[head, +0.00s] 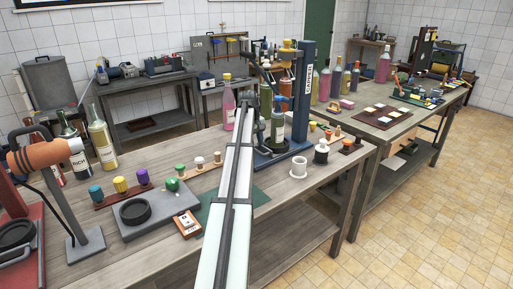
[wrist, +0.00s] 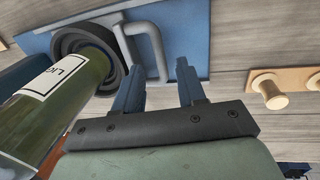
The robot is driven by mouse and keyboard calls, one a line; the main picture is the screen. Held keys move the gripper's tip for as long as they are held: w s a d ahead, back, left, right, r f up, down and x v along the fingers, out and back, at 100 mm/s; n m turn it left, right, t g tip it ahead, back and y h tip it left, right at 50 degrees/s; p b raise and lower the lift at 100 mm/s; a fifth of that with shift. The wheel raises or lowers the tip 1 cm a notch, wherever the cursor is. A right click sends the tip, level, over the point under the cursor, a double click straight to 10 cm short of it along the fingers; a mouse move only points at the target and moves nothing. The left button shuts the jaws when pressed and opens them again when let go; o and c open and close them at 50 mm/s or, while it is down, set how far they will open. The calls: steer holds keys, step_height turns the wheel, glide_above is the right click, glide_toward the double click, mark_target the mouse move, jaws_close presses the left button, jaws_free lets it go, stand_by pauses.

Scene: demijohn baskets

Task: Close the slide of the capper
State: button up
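The capper (head: 303,85) is a blue stand with a tall lettered column on the near workbench. A green labelled bottle (head: 277,122) stands at it. In the wrist view, the bottle (wrist: 58,95) lies at left with its foot at a dark round seat (wrist: 75,42) on the blue base (wrist: 195,30). A grey U-shaped handle (wrist: 155,45) sits beside the seat. My gripper (wrist: 158,68) is open and empty, its two fingers apart. One leg of the handle shows between the fingertips; I cannot tell whether it lies within their reach. In the head view my arm hides part of the capper.
A wooden rack with a peg (wrist: 270,92) lies right of the base in the wrist view. Pink bottle (head: 228,105) and stopper racks (head: 120,190) stand left.

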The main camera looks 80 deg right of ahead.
steer(key=shift+s+d+f, duration=0.15)
steer(key=shift+f, duration=1.15)
steer(key=shift+c, duration=0.4)
jaws_close()
